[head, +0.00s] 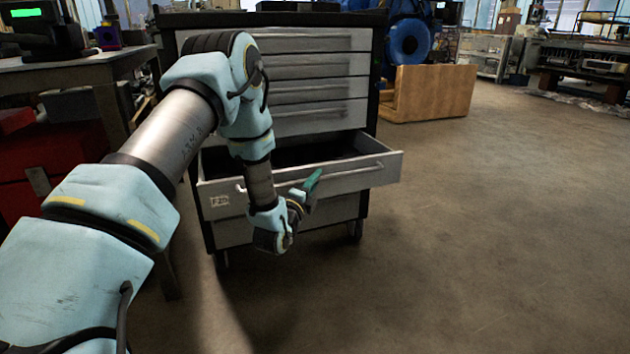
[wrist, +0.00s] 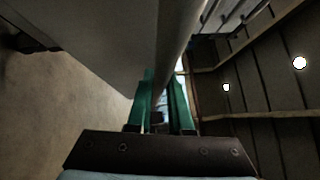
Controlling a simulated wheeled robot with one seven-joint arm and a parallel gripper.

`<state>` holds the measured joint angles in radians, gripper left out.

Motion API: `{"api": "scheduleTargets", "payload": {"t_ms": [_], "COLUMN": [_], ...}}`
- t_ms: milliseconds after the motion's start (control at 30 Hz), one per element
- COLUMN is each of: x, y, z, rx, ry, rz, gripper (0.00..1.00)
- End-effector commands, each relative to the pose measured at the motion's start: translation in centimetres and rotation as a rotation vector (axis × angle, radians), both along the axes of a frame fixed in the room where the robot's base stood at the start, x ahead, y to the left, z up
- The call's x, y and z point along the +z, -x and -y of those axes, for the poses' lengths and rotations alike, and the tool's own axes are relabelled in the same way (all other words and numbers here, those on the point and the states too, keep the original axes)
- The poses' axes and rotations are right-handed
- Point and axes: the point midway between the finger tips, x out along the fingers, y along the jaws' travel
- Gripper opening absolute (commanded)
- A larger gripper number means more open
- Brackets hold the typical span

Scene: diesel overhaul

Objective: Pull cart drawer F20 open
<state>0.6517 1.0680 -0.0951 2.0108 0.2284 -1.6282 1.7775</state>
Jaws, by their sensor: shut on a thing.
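The cart (head: 316,15) is a dark-framed tool cabinet with grey drawers. Its lower drawer F20 (head: 388,169), with a label (head: 220,201) at the left of its front, stands pulled out, its dark interior showing from above. A long bar handle (head: 348,174) runs across the drawer front. My gripper (head: 312,181) has green fingers and is at the middle of this handle. In the wrist view, the fingers (wrist: 161,100) are shut on the handle bar (wrist: 181,38). The exact contact is partly hidden by the fingers.
A workbench (head: 85,70) with red boxes (head: 50,150) beneath stands left of the cart. A wooden crate (head: 430,93) and a blue machine (head: 408,40) are behind it at right. The floor (head: 470,230) in front and to the right is clear.

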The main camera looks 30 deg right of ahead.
Motion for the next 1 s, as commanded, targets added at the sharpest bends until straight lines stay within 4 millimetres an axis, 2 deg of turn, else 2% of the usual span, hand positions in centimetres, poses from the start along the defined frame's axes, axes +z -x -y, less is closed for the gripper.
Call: {"api": "scheduleTargets", "payload": {"t_ms": [100, 133, 367, 733, 1000], "x": [-0.1, -0.1, 0.0, -0.2, -0.8], "y": [-0.1, -0.1, 0.0, 0.5, 3.4], "z": [-0.1, -0.1, 0.0, -0.6, -4.4], "rx": [0.002, 0.002, 0.001, 0.000, 0.000], "ry": [-0.002, -0.002, -0.001, -0.002, -0.005], "rz": [0.000, 0.000, -0.001, -0.001, -0.002], "gripper": [0.00, 0.22, 0.48, 0.48, 0.48]}}
